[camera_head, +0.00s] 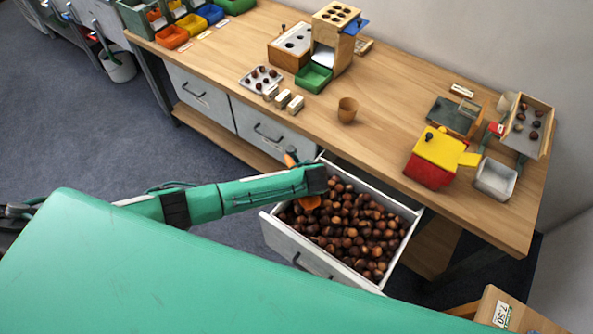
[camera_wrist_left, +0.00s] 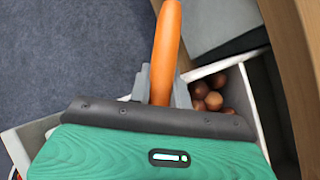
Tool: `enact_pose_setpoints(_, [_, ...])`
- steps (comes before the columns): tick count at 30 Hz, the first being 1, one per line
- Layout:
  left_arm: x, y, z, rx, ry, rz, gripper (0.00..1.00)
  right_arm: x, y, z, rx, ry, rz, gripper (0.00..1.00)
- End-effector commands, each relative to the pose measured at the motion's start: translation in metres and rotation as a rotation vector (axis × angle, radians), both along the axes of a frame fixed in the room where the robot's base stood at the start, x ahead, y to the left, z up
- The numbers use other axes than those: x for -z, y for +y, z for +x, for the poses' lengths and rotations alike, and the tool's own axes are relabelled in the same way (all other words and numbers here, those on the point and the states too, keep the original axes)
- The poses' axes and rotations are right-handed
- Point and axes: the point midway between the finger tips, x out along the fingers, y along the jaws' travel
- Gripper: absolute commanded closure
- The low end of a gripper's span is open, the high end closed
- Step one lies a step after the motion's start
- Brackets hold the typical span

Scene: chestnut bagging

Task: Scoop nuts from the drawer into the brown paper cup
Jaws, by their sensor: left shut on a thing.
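The open drawer (camera_head: 391,270) holds many brown nuts (camera_head: 350,232) and sticks out from under the table. The brown paper cup (camera_head: 347,110) stands upright on the tabletop above it. My left gripper (camera_head: 312,186) is at the drawer's left side, over the nuts. It is shut on an orange scoop handle; the handle (camera_wrist_left: 166,50) shows upright between the fingers (camera_wrist_left: 160,85) in the left wrist view. My right gripper is not in view.
The wooden table (camera_head: 400,115) carries a nut tray (camera_head: 262,78), a wooden dispenser with a green bin (camera_head: 314,78), a red and yellow box (camera_head: 437,158) and a grey tray (camera_head: 496,179). Closed drawers (camera_head: 272,133) lie left of the open one. The tabletop around the cup is clear.

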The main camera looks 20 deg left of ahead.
Motion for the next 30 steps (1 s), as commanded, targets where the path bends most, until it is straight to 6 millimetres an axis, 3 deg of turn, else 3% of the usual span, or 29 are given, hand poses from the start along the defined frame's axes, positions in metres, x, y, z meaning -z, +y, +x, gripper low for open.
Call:
enact_pose_setpoints(1, [0.021, -0.022, -0.032, 0.033, 0.082, -0.046, 1.00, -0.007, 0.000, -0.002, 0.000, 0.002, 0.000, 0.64])
enact_pose_setpoints(15, [-0.018, -0.021, -0.025, 0.041, 0.168, -0.137, 1.00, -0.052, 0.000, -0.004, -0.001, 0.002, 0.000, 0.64])
enact_pose_setpoints(30, [-0.024, -0.014, -0.021, 0.031, 0.177, -0.144, 1.00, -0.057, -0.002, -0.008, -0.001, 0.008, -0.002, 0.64])
